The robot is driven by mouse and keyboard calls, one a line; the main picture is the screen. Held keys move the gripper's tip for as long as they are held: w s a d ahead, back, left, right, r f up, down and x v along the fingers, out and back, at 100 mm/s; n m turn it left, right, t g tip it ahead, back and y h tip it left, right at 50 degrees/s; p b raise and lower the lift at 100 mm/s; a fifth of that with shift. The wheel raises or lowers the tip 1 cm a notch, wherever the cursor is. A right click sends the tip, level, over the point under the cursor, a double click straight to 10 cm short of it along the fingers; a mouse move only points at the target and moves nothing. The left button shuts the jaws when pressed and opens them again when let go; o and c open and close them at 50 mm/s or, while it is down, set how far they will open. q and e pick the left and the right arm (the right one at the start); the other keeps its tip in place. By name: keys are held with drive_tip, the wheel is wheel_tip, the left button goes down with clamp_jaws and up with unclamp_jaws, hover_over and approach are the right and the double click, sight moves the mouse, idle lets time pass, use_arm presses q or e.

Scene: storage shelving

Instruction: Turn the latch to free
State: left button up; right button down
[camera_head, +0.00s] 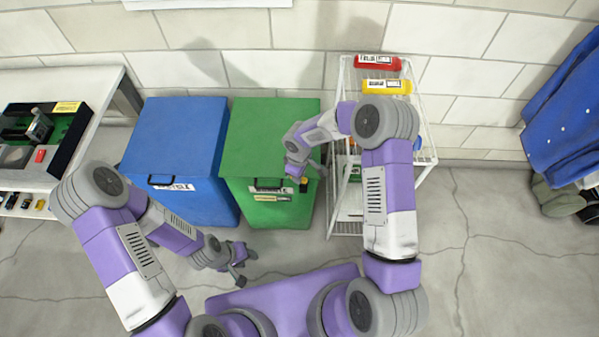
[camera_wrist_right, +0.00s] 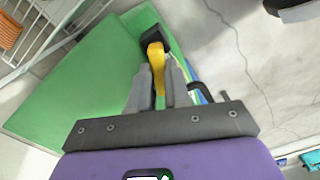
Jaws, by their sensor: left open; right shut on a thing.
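The latch has a yellow lever (camera_wrist_right: 156,62) and a black mount (camera_wrist_right: 151,38) on the front of the green bin (camera_head: 262,140). In the head view the latch (camera_head: 304,185) shows small at the bin's front right corner. My right gripper (camera_head: 305,172) is over that corner; in the right wrist view its two grey fingers (camera_wrist_right: 160,84) are shut on the yellow lever. The part of the lever between the fingers is partly hidden. My left gripper (camera_head: 239,262) is open and empty, low in front of the bins.
A blue bin (camera_head: 175,150) stands left of the green bin. A workbench (camera_head: 98,100) is at left.

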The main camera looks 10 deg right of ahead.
drive_tip(key=shift+s+a+n+p, duration=0.15)
drive_tip(key=shift+n+p, duration=0.1)
drive_tip(key=shift+n, duration=0.85)
drive_tip(key=shift+s+n+p, duration=0.15)
drive_tip(key=shift+n+p, duration=0.1)
drive_tip(key=shift+n, duration=0.85)
drive_tip(key=c, duration=1.1)
unclamp_jaws()
wheel_tip(320, 180, up, 8)
drive_tip(key=shift+f+p, duration=0.2)
drive_tip(key=shift+p, duration=1)
